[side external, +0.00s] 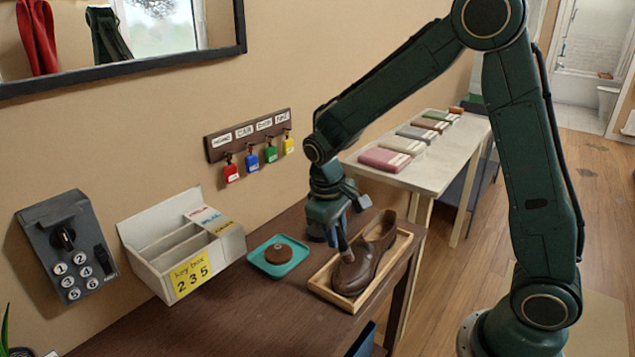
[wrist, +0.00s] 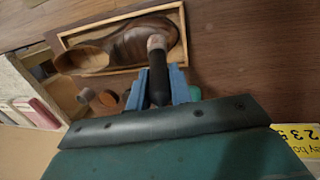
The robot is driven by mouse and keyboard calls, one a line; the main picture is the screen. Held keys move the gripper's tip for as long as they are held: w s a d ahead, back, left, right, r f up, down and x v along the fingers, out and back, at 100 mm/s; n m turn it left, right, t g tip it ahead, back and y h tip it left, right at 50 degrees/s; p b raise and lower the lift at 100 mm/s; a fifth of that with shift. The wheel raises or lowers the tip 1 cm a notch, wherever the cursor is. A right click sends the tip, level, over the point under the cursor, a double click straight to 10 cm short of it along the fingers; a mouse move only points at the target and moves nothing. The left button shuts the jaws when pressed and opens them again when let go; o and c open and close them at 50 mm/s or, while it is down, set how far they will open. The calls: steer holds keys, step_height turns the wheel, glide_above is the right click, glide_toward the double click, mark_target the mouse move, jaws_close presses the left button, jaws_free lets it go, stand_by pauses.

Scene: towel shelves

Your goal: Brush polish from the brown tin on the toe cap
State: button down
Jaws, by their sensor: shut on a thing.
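A brown leather shoe (side external: 366,264) lies in a shallow wooden tray (side external: 318,287); it also shows in the wrist view (wrist: 122,46). My gripper (side external: 341,222) is shut on a dark-handled brush (wrist: 158,78), held tip down over the toe end. The brush's pale brown tip (wrist: 156,42) is at the toe cap and appears to touch it. Two small round brownish tins, one duller (wrist: 87,96) and one more orange (wrist: 107,98), are beside the tray in the wrist view; my gripper seems to hide them from the side. Their contents are unclear.
A teal dish (side external: 262,264) with a round brown object (side external: 278,253) sits left of the tray. A white key box (side external: 158,270) stands further left. Coloured key tags (side external: 251,161) hang on the wall. Folded towels (side external: 385,160) lie on a pale table behind. The front left desk is clear.

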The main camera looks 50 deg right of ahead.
steer(key=shift+r, duration=0.15)
steer(key=shift+r, duration=1.35)
